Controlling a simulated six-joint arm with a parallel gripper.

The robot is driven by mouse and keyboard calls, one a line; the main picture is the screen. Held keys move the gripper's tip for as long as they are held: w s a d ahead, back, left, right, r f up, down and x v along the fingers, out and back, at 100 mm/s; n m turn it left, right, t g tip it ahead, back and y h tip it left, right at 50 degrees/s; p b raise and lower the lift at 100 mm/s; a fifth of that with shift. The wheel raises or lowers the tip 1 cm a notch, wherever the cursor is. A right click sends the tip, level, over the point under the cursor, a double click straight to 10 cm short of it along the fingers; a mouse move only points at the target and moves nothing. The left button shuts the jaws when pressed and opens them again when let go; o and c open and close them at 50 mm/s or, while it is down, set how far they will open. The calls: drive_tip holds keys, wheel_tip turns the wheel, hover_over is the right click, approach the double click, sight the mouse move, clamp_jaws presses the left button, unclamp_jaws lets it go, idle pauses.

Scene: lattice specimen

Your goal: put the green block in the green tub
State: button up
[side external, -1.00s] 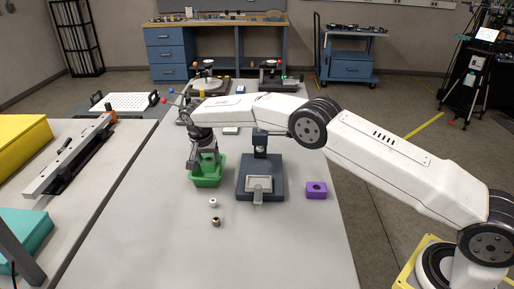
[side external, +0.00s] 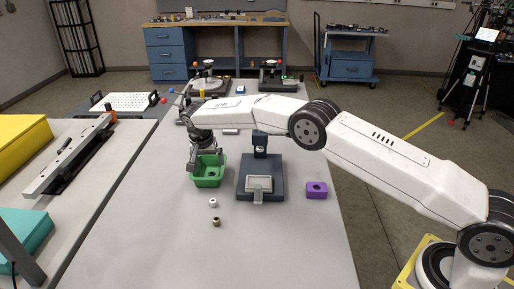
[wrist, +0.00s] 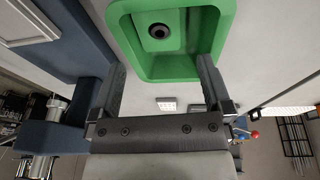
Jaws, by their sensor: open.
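The green tub (side external: 217,183) stands on the grey table, left of the dark fixture; in the wrist view it fills the top middle (wrist: 190,68). The green block (wrist: 178,22), with a dark round hole in it, sits inside the tub. The block also shows in the side view (side external: 204,177), low within the walls. My gripper (side external: 192,166) is at the tub's left side in the side view. In the wrist view its two fingers (wrist: 162,66) are spread apart with nothing between them, near the tub's rim and clear of the block.
A dark fixture with a grey plate (side external: 245,190) stands right of the tub. A purple block (side external: 316,194) is farther right. A small white piece (side external: 213,203) and a brass piece (side external: 216,222) lie in front of the tub. The table's front is otherwise clear.

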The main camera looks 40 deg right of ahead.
drive_tip(key=shift+r, duration=0.1)
drive_tip(key=shift+r, duration=2.4)
drive_tip(key=shift+r, duration=0.15)
drive_tip(key=v, duration=0.7)
drive_tip(key=shift+r, duration=0.25)
drive_tip(key=shift+s, duration=0.15)
drive_tip(key=s+d+f+n+y, duration=0.1)
drive_tip(key=s+d+f+n, duration=0.1)
drive_tip(key=s, duration=1)
drive_tip(key=s+d+f+n, duration=0.2)
drive_tip(key=s+d+n, duration=0.2)
drive_tip(key=s, duration=0.8)
drive_tip(key=s+d+f+n+t+y, duration=0.1)
drive_tip(key=s+d+f+n, duration=0.1)
drive_tip(key=s, duration=1)
drive_tip(key=shift+d+f+n+y, duration=0.3)
drive_tip(key=shift+d+n, duration=0.2)
drive_tip(key=shift+d, duration=0.1)
drive_tip(key=shift+s, duration=0.1)
